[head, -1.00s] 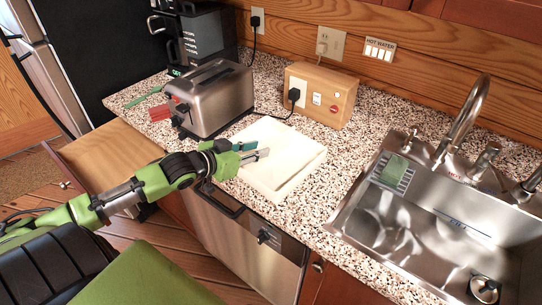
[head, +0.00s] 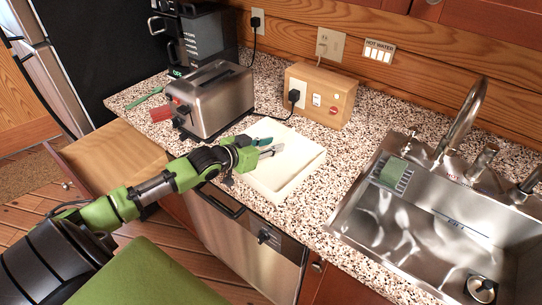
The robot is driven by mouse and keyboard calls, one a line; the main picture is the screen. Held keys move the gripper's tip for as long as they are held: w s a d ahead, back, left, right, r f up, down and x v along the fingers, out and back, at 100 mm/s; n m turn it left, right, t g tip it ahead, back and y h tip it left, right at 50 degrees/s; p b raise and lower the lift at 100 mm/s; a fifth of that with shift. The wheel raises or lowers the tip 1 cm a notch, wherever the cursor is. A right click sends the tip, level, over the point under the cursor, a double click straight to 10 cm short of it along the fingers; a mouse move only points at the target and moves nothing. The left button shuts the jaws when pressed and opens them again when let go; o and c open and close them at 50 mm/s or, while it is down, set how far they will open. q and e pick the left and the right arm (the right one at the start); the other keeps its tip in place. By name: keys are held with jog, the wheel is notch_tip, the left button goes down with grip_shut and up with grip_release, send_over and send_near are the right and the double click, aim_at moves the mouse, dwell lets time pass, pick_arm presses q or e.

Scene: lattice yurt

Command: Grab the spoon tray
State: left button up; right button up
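A white tray (head: 287,178) lies on the speckled counter, right of the toaster and near the counter's front edge. It looks empty where I can see it; its left part is hidden behind my gripper. No spoon can be made out. My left gripper (head: 270,147) is over the tray's left part, with its fingers apart and nothing between them. I cannot tell whether the fingers touch the tray. My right gripper is not in view.
A steel toaster (head: 217,100) stands left behind the tray, with a coffee maker (head: 195,40) beyond. A wooden outlet box (head: 321,97) stands behind the tray. The sink (head: 440,225) is at right. An open drawer (head: 110,157) juts out at left.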

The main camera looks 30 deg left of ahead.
pick_arm(q)
grip_shut()
